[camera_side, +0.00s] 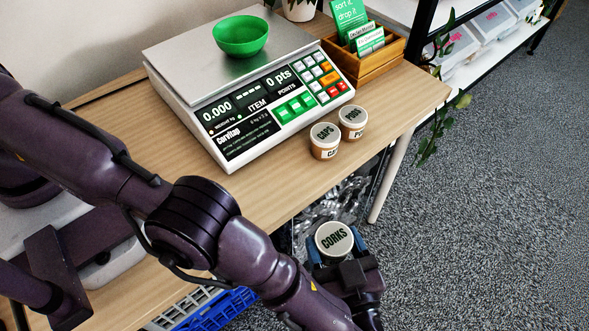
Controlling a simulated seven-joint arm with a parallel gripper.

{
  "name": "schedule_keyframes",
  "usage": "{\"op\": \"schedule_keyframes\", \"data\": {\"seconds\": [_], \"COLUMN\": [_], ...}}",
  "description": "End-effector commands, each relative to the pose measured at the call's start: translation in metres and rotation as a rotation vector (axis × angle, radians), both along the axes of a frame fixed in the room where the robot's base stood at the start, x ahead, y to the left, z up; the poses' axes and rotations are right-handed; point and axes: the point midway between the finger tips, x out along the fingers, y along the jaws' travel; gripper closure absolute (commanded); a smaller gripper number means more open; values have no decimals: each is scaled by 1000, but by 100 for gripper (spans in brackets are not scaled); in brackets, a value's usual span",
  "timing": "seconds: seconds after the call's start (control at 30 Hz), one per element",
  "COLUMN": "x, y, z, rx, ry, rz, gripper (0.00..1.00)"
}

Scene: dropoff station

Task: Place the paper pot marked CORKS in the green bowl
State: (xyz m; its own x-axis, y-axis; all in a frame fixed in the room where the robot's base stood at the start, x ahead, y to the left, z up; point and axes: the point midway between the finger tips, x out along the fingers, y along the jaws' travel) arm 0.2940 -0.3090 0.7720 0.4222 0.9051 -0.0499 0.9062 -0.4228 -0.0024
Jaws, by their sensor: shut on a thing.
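The pot's lower part is hidden behind my gripper. The green bowl (241,36) stands on the metal plate of a scale at the back of the table, well up and left of my gripper. The bowl looks empty, though its near wall hides part of the inside.
The scale (262,110) fills much of the table (270,190). A blue crate (215,310) sits below the table.

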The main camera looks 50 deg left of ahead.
Motion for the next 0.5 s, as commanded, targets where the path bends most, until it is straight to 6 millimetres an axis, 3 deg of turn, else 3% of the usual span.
{"op": "schedule_keyframes", "data": {"seconds": [0.5], "x": [-4], "y": [7], "z": [2], "rx": [0], "ry": [-2], "rz": [45], "gripper": [70]}}
